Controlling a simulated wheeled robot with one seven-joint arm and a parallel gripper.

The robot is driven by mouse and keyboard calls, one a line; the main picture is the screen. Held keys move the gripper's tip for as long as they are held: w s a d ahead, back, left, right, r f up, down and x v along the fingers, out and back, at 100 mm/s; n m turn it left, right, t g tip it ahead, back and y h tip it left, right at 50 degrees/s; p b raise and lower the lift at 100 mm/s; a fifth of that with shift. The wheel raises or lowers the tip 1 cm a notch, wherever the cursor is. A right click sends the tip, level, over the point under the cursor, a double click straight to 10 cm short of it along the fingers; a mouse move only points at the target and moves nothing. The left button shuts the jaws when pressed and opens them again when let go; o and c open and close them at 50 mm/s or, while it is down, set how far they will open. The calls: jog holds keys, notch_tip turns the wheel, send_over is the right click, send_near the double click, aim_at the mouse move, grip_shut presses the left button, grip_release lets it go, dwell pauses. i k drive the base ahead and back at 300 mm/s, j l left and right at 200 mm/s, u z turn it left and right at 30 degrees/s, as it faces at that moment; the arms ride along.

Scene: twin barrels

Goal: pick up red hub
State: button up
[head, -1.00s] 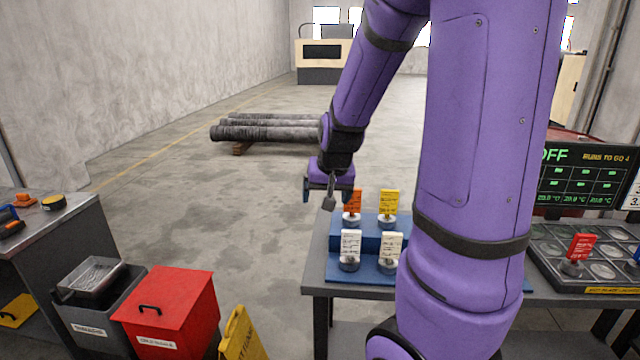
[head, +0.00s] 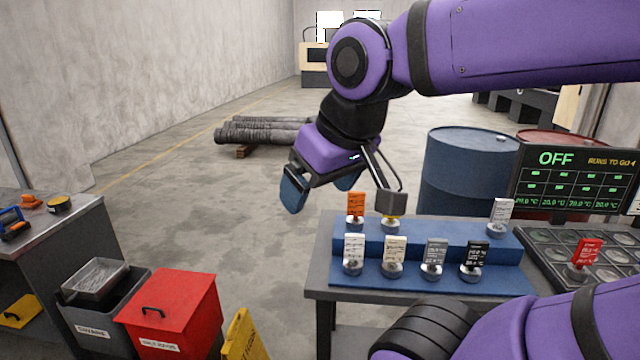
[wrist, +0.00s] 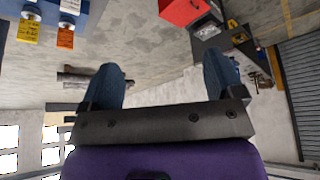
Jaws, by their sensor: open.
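The red hub (head: 586,253) has a red tag upright on a round grey base. It stands in the dark tray with round recesses at the right of the head view. My gripper (head: 320,187) is open and empty, left of the blue stepped rack and well to the left of the red hub. Its fingers point down and left. In the wrist view, my gripper (wrist: 162,75) shows both blue fingers apart with nothing between them. The red hub does not show there.
A blue stepped rack (head: 430,282) holds several tagged hubs, including an orange one (head: 355,208). The dark tray (head: 545,246) stands beside a screen (head: 572,180) reading OFF. A blue barrel (head: 465,180) stands behind. A red bin (head: 172,305) is at lower left. Open floor lies left of the rack.

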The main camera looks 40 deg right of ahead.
aim_at(587, 250)
jog(key=z, duration=2.75)
jog(key=i+l, duration=0.15)
jog(key=l, duration=0.15)
jog(key=i+l, duration=0.1)
jog(key=l, duration=0.25)
jog(key=i+l+u, duration=0.1)
jog(key=l, duration=0.2)
jog(key=u, duration=1.45)
jog(key=i+l, duration=0.05)
jog(key=l, duration=0.05)
